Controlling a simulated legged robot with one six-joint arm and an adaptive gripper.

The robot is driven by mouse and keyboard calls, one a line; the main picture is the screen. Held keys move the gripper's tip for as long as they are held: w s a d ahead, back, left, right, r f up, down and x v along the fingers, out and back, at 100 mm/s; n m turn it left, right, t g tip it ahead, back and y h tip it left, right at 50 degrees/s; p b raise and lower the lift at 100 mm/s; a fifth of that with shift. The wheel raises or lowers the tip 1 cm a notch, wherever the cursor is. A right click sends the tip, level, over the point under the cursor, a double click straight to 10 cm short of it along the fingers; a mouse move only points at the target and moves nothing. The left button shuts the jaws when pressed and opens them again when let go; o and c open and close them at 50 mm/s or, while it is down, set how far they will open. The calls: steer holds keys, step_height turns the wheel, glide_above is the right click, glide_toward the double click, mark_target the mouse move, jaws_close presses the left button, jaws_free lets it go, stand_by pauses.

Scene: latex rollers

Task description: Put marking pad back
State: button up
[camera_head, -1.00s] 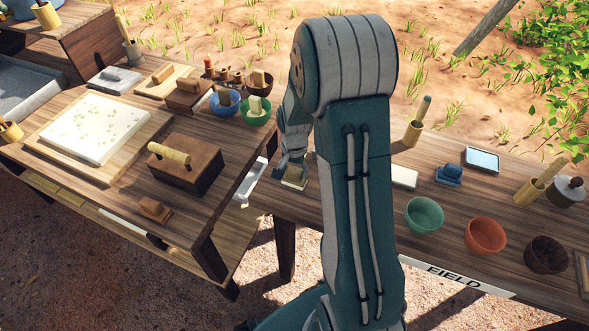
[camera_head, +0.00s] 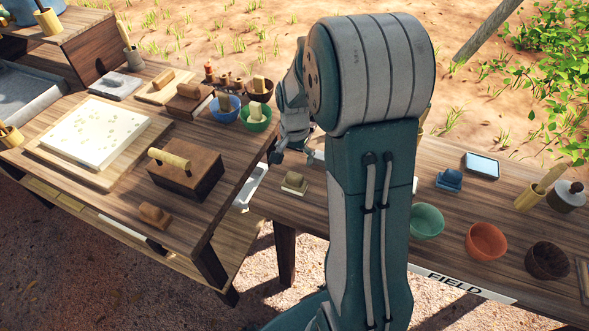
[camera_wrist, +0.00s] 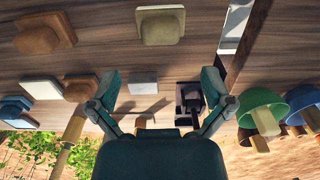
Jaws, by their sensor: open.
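A small beige pad with a raised grip on a pale base (camera_head: 294,183) sits upright near the left end of the right-hand table; it also shows at the top of the wrist view (camera_wrist: 160,25). I take it for the marking pad, but no label is readable. My gripper (camera_head: 292,156) is above and behind it, clear of it. In the wrist view my gripper (camera_wrist: 160,82) has its two fingers wide apart with nothing held. A small white block (camera_wrist: 143,82) lies below, between the fingers in the picture. My arm hides part of the right-hand table.
A blue pad (camera_head: 449,180), green bowl (camera_head: 425,221), orange bowl (camera_head: 486,241) and dark bowl (camera_head: 547,260) are right of my arm. The left table holds a wooden block with a roller-shaped handle (camera_head: 186,168) and blue bowl (camera_head: 224,108). A metal strip (camera_head: 250,187) lies between the tables.

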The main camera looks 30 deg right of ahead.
mark_target(294, 176)
steer(key=s+a+r+n+t, duration=0.1)
steer(key=s+a+r+n, duration=0.25)
steer(key=r, duration=0.45)
steer(key=s+a+r+n+t, duration=0.2)
steer(key=s+a+r, duration=0.25)
steer(key=r, duration=0.25)
steer(key=s+a+r+n+t, duration=0.1)
steer(key=s+a+n, duration=0.1)
steer(key=s, duration=0.3)
steer(key=s+a+r+n+t, duration=0.1)
steer(key=s+a+r+n, duration=0.1)
steer(key=s, duration=0.4)
steer(key=shift+a+r+n+t, duration=0.3)
steer(key=shift+a+n, duration=0.05)
steer(key=shift+n, duration=0.1)
